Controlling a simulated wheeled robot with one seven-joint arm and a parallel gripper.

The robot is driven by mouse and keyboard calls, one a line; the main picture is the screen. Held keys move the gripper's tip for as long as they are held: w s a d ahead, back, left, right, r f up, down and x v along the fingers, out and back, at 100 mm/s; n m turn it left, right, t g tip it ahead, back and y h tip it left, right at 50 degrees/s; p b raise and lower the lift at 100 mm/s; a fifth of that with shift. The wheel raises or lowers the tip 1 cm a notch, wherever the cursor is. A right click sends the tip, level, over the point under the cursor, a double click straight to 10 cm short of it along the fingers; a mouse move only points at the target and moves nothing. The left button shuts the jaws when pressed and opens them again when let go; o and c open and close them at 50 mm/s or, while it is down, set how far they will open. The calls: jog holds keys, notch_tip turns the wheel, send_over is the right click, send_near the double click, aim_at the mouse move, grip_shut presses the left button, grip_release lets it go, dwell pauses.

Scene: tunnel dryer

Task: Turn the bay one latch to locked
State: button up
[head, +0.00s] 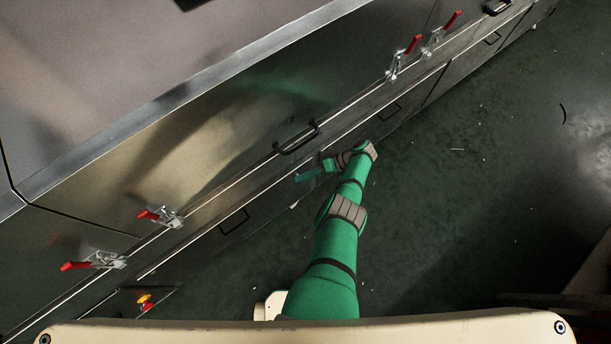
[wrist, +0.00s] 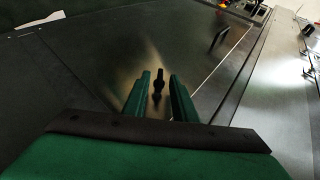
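My gripper (wrist: 159,98) is open in the wrist view, its two green fingers apart. A small dark upright piece (wrist: 158,80) shows in the gap between them; I cannot tell whether it is a latch or a reflection in the glossy panel, and no contact is visible. In the head view my gripper (head: 308,174) is beside the lower front of the machine, below a black bar handle (head: 298,138). Red-handled latches show at left (head: 160,216) and far left (head: 92,262), and at upper right (head: 405,58) and (head: 441,34). No label shows which is bay one.
The long steel dryer front (head: 200,160) runs diagonally from lower left to upper right. Smaller black handles (head: 234,222) sit on its lower panels. A yellow and red button (head: 145,301) is at lower left. The dark green floor (head: 470,210) to the right is mostly clear.

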jog(key=v, duration=1.1)
jog(key=shift+f, duration=0.1)
